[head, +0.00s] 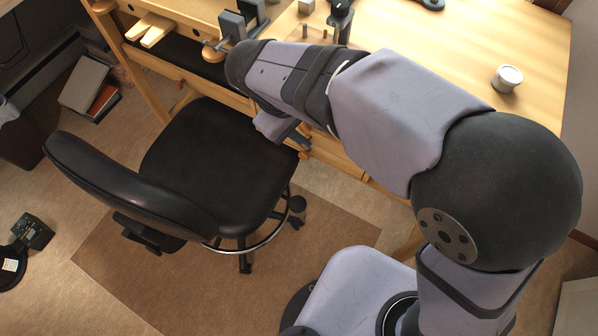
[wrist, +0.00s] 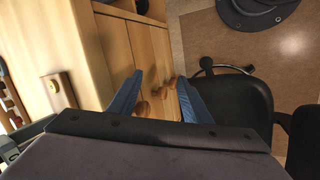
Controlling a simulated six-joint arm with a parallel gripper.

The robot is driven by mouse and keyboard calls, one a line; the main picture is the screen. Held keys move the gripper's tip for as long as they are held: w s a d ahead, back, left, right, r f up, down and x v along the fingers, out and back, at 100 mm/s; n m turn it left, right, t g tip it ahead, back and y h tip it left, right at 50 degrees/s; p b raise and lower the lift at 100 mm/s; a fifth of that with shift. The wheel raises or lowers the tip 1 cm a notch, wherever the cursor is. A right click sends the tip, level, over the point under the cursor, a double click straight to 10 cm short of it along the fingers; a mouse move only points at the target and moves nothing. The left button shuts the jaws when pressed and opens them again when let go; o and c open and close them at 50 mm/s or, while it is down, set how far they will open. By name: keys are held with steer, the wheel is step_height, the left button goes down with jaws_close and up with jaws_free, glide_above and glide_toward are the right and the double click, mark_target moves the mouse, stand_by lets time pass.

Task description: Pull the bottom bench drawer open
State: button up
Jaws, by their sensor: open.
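The wooden bench has a stack of drawers with round wooden knobs, seen tilted in the wrist view. The bottom bench drawer (wrist: 150,50) is the front nearest the floor, and it looks shut. Its knob (wrist: 172,83) appears close to my right finger, with two other knobs further left. My gripper (wrist: 159,77) is open, its two blue fingers pointing at the drawer fronts with nothing held. I cannot tell whether a finger touches a knob. In the head view my gripper (head: 300,136) is beside the bench front, and my arm hides most of the drawers.
A black office chair (head: 215,165) stands close to the bench, left of my gripper, and shows at the right in the wrist view. A white cup (head: 507,78) and a vise (head: 240,22) are on the bench.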

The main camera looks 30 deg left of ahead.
steer(key=d+f+n+t+h+b, duration=0.35)
steer(key=f+n+b, duration=0.35)
steer(key=f, duration=0.9)
steer(key=n+t+y+b, duration=0.6)
steer(key=n+t+b, duration=0.5)
steer(key=n, duration=0.4)
glide_toward(302, 157)
steer(key=r+g+b, duration=0.1)
steer(key=shift+w+b, duration=0.5)
steer(key=shift+w, duration=3.45)
steer(key=shift+s, duration=0.1)
jaws_close()
